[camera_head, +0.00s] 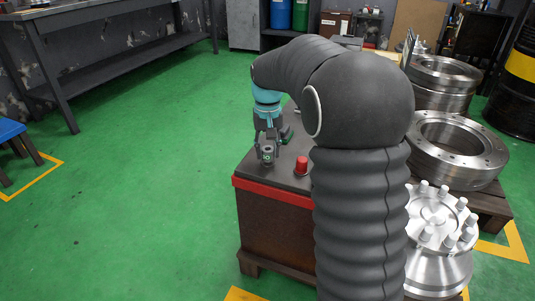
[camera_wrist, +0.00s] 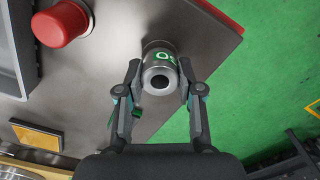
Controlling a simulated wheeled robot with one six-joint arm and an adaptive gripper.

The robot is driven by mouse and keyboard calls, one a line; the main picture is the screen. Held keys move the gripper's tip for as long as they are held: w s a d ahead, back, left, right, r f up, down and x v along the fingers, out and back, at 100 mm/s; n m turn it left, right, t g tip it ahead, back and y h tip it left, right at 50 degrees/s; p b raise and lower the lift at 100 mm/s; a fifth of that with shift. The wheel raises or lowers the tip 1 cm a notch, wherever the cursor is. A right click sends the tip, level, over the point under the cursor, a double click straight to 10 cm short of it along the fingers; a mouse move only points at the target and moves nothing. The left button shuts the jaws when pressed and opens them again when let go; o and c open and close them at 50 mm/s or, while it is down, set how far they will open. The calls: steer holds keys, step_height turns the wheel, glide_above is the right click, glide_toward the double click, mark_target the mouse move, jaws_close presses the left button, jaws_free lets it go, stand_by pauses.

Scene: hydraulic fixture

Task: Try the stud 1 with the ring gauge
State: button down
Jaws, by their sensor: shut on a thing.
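The ring gauge is a short metal cylinder with a dark hole and green marking. It sits between the fingertips of my gripper (camera_wrist: 160,88) in the wrist view (camera_wrist: 158,58). In the head view the gauge (camera_head: 267,155) is small at the front left of the dark-topped bench (camera_head: 262,176). My gripper (camera_head: 267,143) is shut on it. I cannot tell whether the gauge touches the bench top. A silver hub (camera_head: 437,225) with several upright studs stands at the lower right, apart from my gripper. I cannot tell which one is stud 1.
A red knob-like cylinder (camera_head: 301,165) stands on the bench to the right of the gauge. Large metal rings (camera_head: 457,150) lie on a pallet behind the hub. My arm hides much of the bench.

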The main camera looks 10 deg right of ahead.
steer(key=shift+r+p, duration=1.6)
steer(key=shift+r, duration=0.4)
steer(key=c, duration=1.3)
jaws_free()
steer(key=c, duration=0.6)
steer(key=shift+o, duration=0.2)
steer(key=s+d+r+p, duration=0.2)
steer(key=s+d, duration=0.2)
steer(key=d, duration=0.7)
steer(key=s+d+r+p, duration=0.15)
steer(key=s+d, duration=0.35)
steer(key=d, duration=0.6)
steer(key=s+d+f+b, duration=0.2)
steer(key=d+f, duration=0.4)
steer(key=s+d+f+b, duration=0.3)
steer(key=d+f, duration=0.4)
steer(key=s+d+f+b, duration=0.3)
steer(key=d+f, duration=0.4)
steer(key=shift+f, duration=0.25)
steer(key=f, duration=0.1)
steer(key=f+b, duration=0.1)
steer(key=f, duration=0.1)
steer(key=shift+d+f, duration=0.1)
steer(key=shift+d, duration=0.2)
steer(key=shift+f+b, duration=0.4)
steer(key=shift+f, duration=0.1)
